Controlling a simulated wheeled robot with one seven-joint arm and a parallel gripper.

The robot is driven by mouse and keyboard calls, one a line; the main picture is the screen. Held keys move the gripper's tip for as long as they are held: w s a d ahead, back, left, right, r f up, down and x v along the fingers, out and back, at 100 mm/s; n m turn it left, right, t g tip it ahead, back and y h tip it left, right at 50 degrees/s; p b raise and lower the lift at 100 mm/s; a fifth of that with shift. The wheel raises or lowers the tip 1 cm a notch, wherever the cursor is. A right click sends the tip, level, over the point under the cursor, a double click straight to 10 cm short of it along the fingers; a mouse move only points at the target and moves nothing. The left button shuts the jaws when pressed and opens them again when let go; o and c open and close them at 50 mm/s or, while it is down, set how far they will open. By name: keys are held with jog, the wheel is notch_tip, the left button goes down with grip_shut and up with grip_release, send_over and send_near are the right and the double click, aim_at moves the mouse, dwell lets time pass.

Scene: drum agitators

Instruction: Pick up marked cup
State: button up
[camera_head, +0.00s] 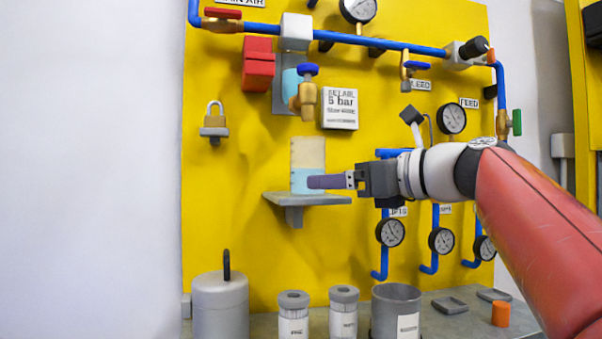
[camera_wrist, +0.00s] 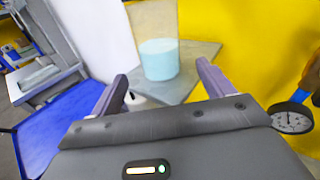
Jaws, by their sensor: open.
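The cup (camera_head: 308,153) is a clear, pale beaker with light blue liquid in its lower part. It stands upright on a small grey shelf (camera_head: 283,200) fixed to the yellow panel. My gripper (camera_head: 316,182) is level with the liquid, and its purple-grey fingers overlap the cup's lower right side in the head view. In the wrist view the cup (camera_wrist: 158,58) shows between the two open fingertips of my gripper (camera_wrist: 162,72). The jaws are open and empty. I cannot tell whether the tips are beside the cup or just short of it. No mark on it is readable.
A brass valve (camera_head: 305,95) and a sign (camera_head: 341,110) are above the shelf. Gauges (camera_head: 390,232) and blue pipes are below and right of my arm. A grey canister (camera_head: 220,305), filters (camera_head: 343,312) and a bucket (camera_head: 396,300) stand on the bench below.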

aim_at(300, 167)
jog(key=shift+w+a+r+m+y, duration=0.15)
jog(key=shift+w+a+r+m, duration=0.1)
jog(key=shift+r, duration=0.15)
jog(key=shift+w+a+r+m+y, duration=0.15)
jog(key=shift+w+r, duration=0.05)
jog(key=shift+r, duration=0.2)
jog(key=p+x, duration=0.1)
jog(key=x, duration=0.6)
jog(key=shift+w+a, duration=0.15)
jog(key=shift+a, duration=0.1)
jog(key=c, duration=1.1)
jog(key=shift+r, duration=0.2)
jog(key=shift+c, duration=0.2)
